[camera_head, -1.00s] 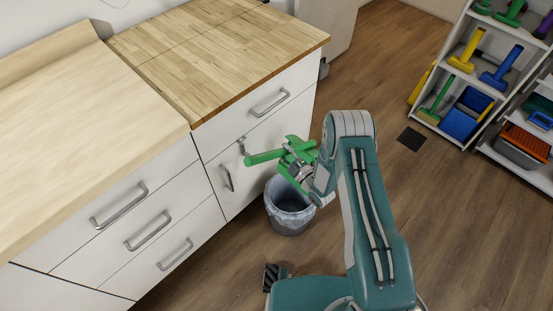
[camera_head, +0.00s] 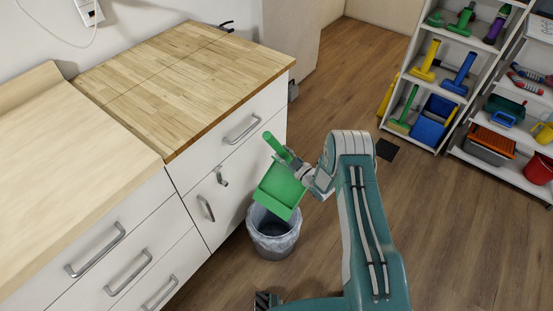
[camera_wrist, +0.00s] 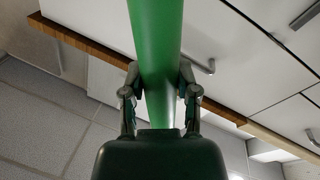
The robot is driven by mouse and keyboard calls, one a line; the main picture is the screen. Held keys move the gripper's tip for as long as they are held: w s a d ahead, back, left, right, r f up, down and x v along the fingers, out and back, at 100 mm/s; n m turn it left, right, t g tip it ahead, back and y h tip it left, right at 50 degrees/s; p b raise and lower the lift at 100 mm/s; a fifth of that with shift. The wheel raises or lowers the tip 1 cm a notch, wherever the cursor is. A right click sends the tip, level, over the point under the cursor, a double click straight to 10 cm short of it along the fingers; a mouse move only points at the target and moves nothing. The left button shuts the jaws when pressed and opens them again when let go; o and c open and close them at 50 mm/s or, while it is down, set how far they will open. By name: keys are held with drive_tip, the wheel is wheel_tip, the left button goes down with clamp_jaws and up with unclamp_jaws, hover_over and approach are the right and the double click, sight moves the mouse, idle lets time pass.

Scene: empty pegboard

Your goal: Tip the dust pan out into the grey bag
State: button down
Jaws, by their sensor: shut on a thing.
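A green dust pan (camera_head: 279,190) hangs tilted above the grey bag, its handle up and its flat tray pointing down. My gripper (camera_head: 296,165) is shut on its handle. In the wrist view the green handle (camera_wrist: 157,60) runs between the two fingers of my gripper (camera_wrist: 160,92). The grey bag (camera_head: 273,240) lines a round bin on the floor in front of the white cabinet. The pan's lower edge overlaps the bag's far rim in the picture. No dust can be made out in the pan.
White drawers with metal handles (camera_head: 128,265) and a wooden worktop (camera_head: 180,75) stand left of the bin. Shelves (camera_head: 455,70) with coloured tools stand at the right. A dark mat (camera_head: 387,149) lies on the floor. The wooden floor between is mostly clear.

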drive_tip(key=w+d+f+m+h, duration=0.1)
drive_tip(key=w+d+f+m, duration=0.5)
drive_tip(key=w, duration=0.3)
wheel_tip(320, 180, up, 7)
drive_tip(key=shift+s+d+g, duration=0.2)
drive_tip(key=shift+d+g, duration=0.1)
idle(0.4)
idle(0.4)
drive_tip(key=s+d+r+m+t+h, duration=0.2)
drive_tip(key=s+r+m+h, duration=0.2)
drive_tip(key=s, duration=0.5)
drive_tip(key=s+d+r+m+t+h, duration=0.2)
drive_tip(key=s+r+h, duration=0.5)
drive_tip(key=r, duration=0.4)
drive_tip(key=shift+s+d+r+m+h, duration=0.3)
drive_tip(key=shift+s+d+m+h, duration=0.1)
drive_tip(key=shift+s+d+m, duration=0.45)
drive_tip(key=shift+a+f, duration=0.1)
drive_tip(key=shift+a, duration=0.05)
